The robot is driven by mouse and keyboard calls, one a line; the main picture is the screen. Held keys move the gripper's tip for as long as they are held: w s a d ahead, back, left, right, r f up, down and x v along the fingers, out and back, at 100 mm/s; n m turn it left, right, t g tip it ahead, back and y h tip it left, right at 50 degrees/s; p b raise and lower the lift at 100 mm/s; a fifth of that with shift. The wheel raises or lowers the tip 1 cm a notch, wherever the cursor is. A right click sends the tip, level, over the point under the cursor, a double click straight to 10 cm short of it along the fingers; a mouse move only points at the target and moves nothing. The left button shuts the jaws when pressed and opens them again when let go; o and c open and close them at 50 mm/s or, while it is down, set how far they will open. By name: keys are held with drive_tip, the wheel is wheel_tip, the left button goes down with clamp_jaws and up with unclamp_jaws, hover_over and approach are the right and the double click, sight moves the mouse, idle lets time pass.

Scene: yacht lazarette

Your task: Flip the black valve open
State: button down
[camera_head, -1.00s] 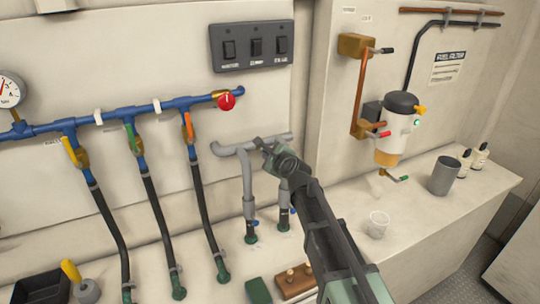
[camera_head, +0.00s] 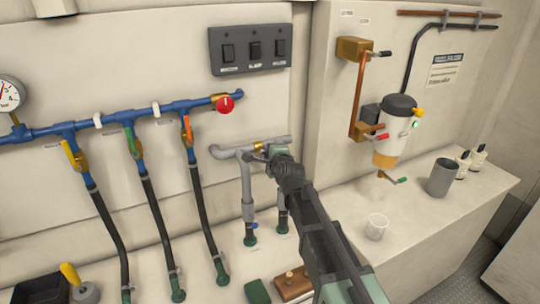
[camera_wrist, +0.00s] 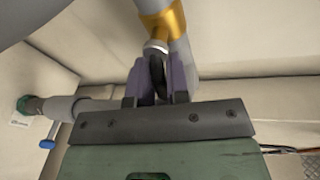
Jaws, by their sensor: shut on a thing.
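The black valve's handle (camera_wrist: 158,66) sits between the two purple-grey fingers of my gripper (camera_wrist: 157,88) in the wrist view. My gripper is shut on this handle. The valve's brass body (camera_wrist: 164,20) is just above it, on a grey pipe. In the head view the brass part (camera_head: 259,147) shows on the grey pipe (camera_head: 222,152), and my gripper (camera_head: 267,155) reaches it from the right. The handle is hidden there by my gripper.
A blue manifold (camera_head: 110,116) with yellow, green and orange handles and a red knob (camera_head: 224,104) is at left. A switch panel (camera_head: 250,50) is above. A fuel filter (camera_head: 396,130), a clear cup (camera_head: 377,226) and a grey cup (camera_head: 443,177) are at right.

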drive_tip(key=shift+s+r+n+t, duration=0.15)
drive_tip(key=shift+n+t, duration=0.15)
drive_tip(key=shift+n, duration=0.6)
drive_tip(key=c, duration=1.1)
unclamp_jaws()
drive_tip(key=shift+r, duration=0.1)
drive_tip(key=p+v, duration=0.2)
drive_tip(key=v, duration=0.8)
drive_tip(key=shift+s+r, duration=0.15)
drive_tip(key=shift+s, duration=0.15)
